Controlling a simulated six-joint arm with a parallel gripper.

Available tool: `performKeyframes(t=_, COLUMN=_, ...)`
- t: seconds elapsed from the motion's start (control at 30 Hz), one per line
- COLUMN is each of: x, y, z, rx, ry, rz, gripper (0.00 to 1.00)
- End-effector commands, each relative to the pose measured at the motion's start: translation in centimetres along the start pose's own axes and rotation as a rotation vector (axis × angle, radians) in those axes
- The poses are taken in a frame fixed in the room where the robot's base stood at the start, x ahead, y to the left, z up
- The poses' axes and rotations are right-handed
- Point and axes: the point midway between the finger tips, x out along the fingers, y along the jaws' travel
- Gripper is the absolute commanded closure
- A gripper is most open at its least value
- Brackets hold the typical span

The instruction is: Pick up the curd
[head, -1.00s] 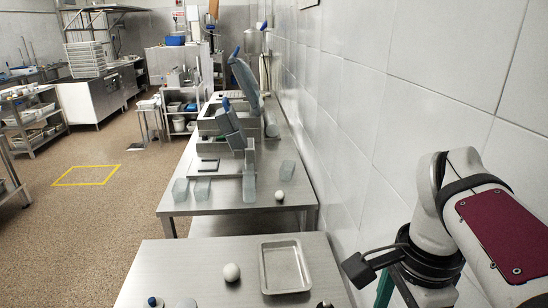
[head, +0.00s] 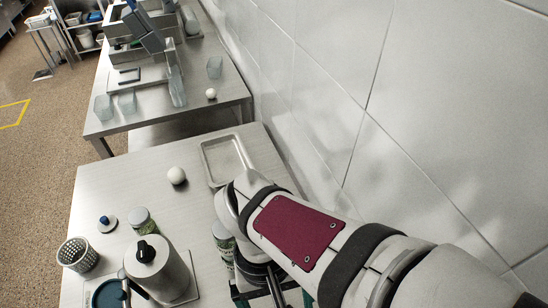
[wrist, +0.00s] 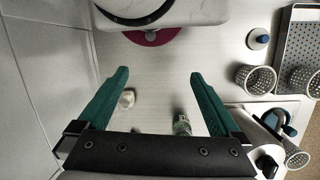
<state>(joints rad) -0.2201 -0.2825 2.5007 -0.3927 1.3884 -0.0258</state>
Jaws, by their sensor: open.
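A small off-white lump (wrist: 127,98), which looks like the curd, lies on the steel table in the wrist view. It is close to the inner side of the left green finger, and whether they touch is unclear. In the head view my arm hides that spot. My gripper (wrist: 158,75) is open and points down over the table, with nothing held between its fingers. It also shows partly in the head view (head: 257,290). A small jar (wrist: 182,122) stands between the fingers' lines, toward the right one. A white ball (head: 176,175) lies farther back on the near table.
A steel tray (head: 205,165) lies near the tiled wall. To the left stand a grey cylinder with a black knob (head: 150,265), another jar (head: 141,222), a blue-topped knob (head: 108,222) and a perforated basket (head: 78,255). The wrist view shows a perforated tray (wrist: 300,35) at right.

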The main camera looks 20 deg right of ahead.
Motion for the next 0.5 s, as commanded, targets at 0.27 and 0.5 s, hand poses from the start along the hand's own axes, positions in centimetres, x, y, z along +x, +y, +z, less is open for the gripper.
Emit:
performKeyframes(t=0.27, x=7.3, y=-2.5, z=-4.9, rx=-1.006, ry=-0.279, rz=0.906, gripper=0.00)
performKeyframes(t=0.5, x=10.9, y=-5.0, z=-7.0, rx=-1.393, ry=-0.339, rz=1.301, gripper=0.00)
